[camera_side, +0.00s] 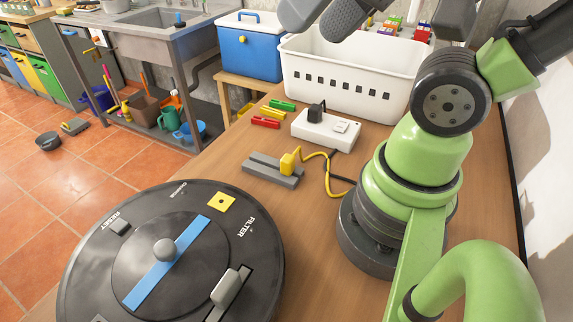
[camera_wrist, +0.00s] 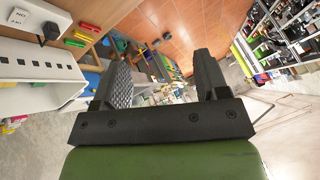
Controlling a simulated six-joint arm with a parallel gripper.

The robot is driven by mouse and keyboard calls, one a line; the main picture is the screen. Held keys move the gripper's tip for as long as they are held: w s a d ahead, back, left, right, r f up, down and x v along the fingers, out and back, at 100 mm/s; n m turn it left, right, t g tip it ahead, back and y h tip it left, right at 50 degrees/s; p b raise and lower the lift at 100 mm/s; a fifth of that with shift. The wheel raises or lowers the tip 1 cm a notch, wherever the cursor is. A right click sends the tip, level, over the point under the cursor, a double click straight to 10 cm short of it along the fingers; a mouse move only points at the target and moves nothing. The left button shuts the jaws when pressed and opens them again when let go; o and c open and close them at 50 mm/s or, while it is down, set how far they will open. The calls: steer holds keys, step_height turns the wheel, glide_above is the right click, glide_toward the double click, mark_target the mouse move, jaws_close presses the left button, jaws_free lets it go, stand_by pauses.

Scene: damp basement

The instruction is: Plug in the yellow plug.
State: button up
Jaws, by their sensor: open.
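The yellow plug (camera_side: 289,162) sits in a grey slotted block (camera_side: 262,167) on the wooden table in the side view. Its yellow cord (camera_side: 328,170) loops right toward the foot of my arm. Behind it is a white socket box (camera_side: 325,131) with a black plug (camera_side: 316,112) in its left part and a white switch on its right. The wrist view shows the box (camera_wrist: 18,24) and black plug (camera_wrist: 50,31) at top left, but I cannot make out the yellow plug there. My gripper (camera_wrist: 160,68) is open and empty, high above the table in the side view (camera_side: 318,20).
Red, yellow and green pieces (camera_side: 266,121) lie left of the socket box. A white basket (camera_side: 350,75) and a blue cooler (camera_side: 250,45) stand behind. A large black round lid (camera_side: 80,260) with a blue bar fills the front left. The wood between is mostly clear.

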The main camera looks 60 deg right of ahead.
steer(key=shift+c, duration=0.8)
steer(key=shift+w, duration=0.1)
steer(key=w+d+f+n+g, duration=0.1)
steer(key=w+d+f+g, duration=0.1)
steer(key=f, duration=0.4)
steer(key=w+d+f+n+g+h, duration=0.1)
steer(key=w+d+f+g, duration=0.1)
steer(key=f, duration=0.4)
steer(key=w+d+f+n+g+h, duration=0.1)
steer(key=w+d+f+g, duration=0.1)
steer(key=f, duration=0.4)
steer(key=shift+w+d+f+n+g, duration=0.1)
steer(key=shift+w+n+g, duration=0.3)
steer(key=shift+w, duration=0.4)
steer(key=shift+d+f, duration=0.1)
steer(key=shift+f, duration=0.55)
